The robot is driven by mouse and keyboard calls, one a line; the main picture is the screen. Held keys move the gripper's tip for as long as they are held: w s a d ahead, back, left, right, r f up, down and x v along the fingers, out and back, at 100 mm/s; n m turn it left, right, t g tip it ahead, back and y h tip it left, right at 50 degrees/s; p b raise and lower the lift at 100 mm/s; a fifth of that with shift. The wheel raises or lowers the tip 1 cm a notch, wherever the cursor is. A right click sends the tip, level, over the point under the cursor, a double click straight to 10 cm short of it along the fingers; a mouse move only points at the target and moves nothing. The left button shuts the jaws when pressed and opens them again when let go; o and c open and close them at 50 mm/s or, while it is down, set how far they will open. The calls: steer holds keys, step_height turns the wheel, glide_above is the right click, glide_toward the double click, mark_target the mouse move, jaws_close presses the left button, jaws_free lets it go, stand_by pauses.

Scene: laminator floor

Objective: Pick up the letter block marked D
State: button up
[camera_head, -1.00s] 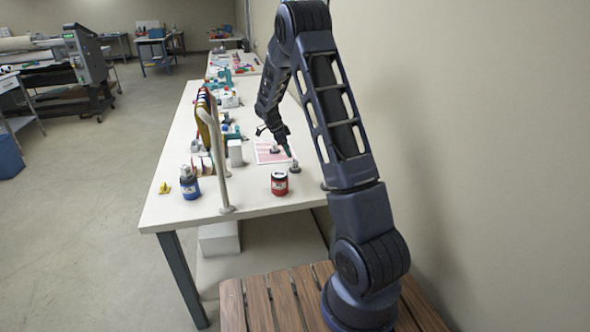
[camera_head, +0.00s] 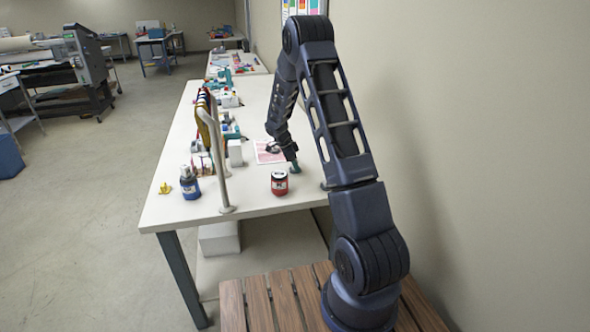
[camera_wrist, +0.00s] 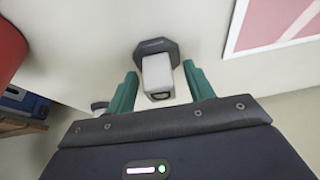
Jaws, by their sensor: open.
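My gripper (camera_wrist: 160,72) is open, with its two green fingers on either side of a pale grey-white block (camera_wrist: 157,74) in the wrist view. The block stands out from a dark hexagonal base (camera_wrist: 156,46) on the white table. I see no readable letter on it, so I cannot tell whether it is the block marked D. In the head view my gripper (camera_head: 294,167) is low over the table, just right of the red can, and hides most of what is under it.
The red can (camera_head: 279,183) is close by and fills the upper left of the wrist view (camera_wrist: 10,45). A pink-and-white sheet (camera_head: 268,153) lies behind the gripper. A metal rail (camera_head: 219,165) and a blue jar (camera_head: 189,185) stand left on the white table (camera_head: 250,202).

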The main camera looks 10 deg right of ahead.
jaws_close()
steer(key=shift+r, duration=0.1)
